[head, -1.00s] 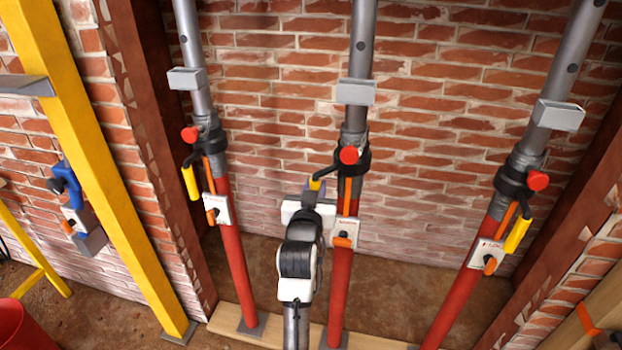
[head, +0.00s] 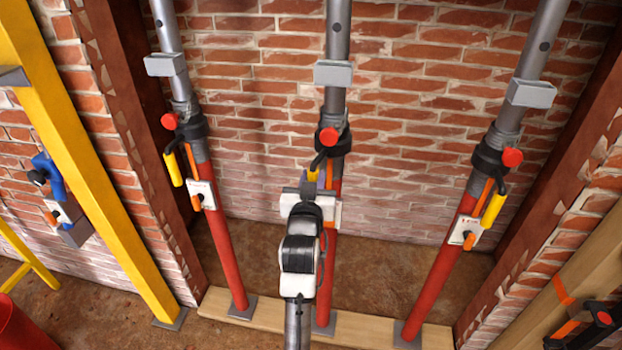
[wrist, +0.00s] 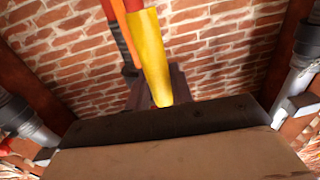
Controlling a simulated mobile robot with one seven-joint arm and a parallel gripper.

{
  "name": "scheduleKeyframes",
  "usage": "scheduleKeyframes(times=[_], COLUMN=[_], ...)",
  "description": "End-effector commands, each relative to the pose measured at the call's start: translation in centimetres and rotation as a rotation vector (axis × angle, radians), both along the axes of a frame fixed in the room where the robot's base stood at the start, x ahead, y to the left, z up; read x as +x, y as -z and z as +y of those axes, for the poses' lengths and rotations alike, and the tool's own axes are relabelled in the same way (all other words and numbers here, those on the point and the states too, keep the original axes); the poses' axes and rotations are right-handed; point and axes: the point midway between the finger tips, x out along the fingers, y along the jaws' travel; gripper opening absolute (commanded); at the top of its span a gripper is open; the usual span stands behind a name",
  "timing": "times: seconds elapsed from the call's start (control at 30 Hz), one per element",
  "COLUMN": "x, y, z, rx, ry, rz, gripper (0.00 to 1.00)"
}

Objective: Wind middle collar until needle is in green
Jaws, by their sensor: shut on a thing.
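The middle prop has a grey upper tube (head: 337,35), a black collar (head: 341,142) with a red knob (head: 328,137), and a red lower tube (head: 327,290). A yellow handle (head: 313,173) hangs from the collar on a dark crank, just left of the tube. My gripper (head: 311,184) is shut on this handle, which the wrist view also shows as a yellow grip (wrist: 152,60) running down between the jaws. The middle white gauge plate (head: 334,213) is partly hidden behind my wrist. Its needle and green zone cannot be seen.
Similar props stand at left (head: 223,240) and right (head: 440,270), with yellow handles hanging free. All stand on a wooden plank (head: 265,322) before a brick wall (head: 420,100). A yellow post (head: 100,170) with a blue clamp is at far left. Room between props is narrow.

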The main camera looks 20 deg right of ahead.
Motion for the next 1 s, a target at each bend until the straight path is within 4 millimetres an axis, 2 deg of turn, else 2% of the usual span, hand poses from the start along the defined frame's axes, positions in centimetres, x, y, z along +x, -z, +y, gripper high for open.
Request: scheduleKeyframes(times=[0.03, 0.23, 0.27, 0.4, 1.0], x=[-0.20, -0.19, -0.19, -0.13, 0.14], y=[-0.03, -0.07, -0.07, -0.08, -0.08], z=[-0.50, -0.51, -0.51, -0.40, -0.18], rx=[-0.003, -0.004, -0.004, -0.004, -0.001], ry=[0.012, 0.012, 0.012, 0.009, 0.003], rz=[0.001, 0.000, 0.000, 0.000, 0.000], gripper=[0.00, 0.00, 0.25, 0.42, 0.42])
